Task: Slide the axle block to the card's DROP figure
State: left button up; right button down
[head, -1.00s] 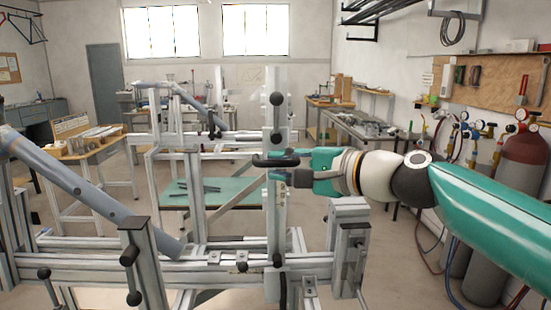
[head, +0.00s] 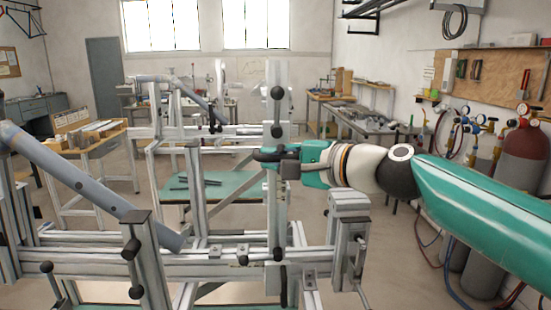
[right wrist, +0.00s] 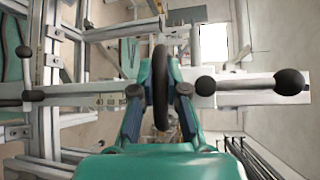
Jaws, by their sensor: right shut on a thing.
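My right gripper (head: 272,157) is shut on a black handle at the upright aluminium post (head: 278,205) in the middle of the head view. In the right wrist view the handle (right wrist: 160,88) is a dark ring seen edge-on, between the two blue-padded fingertips. I take the handle to be the axle block's grip; the block's own body is hard to make out behind my gripper. My left gripper is not in view.
Black ball knobs (head: 277,92) stick out from the post above and below the handle. The lower frame rail (head: 215,268) and a sloping grey tube (head: 90,185) fill the left. A side table (head: 350,128) and gas cylinders (head: 522,155) stand at the right.

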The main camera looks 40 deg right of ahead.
notch_tip(320, 180, down, 6)
jog(key=b, duration=0.6)
jog(key=shift+f, duration=0.25)
jog(key=c, duration=1.4)
grip_release()
jog(key=shift+r, duration=0.1)
jog(key=shift+c, duration=0.2)
jog(key=shift+s, duration=0.1)
jog(key=shift+r, duration=0.1)
jog(key=v, duration=1.2)
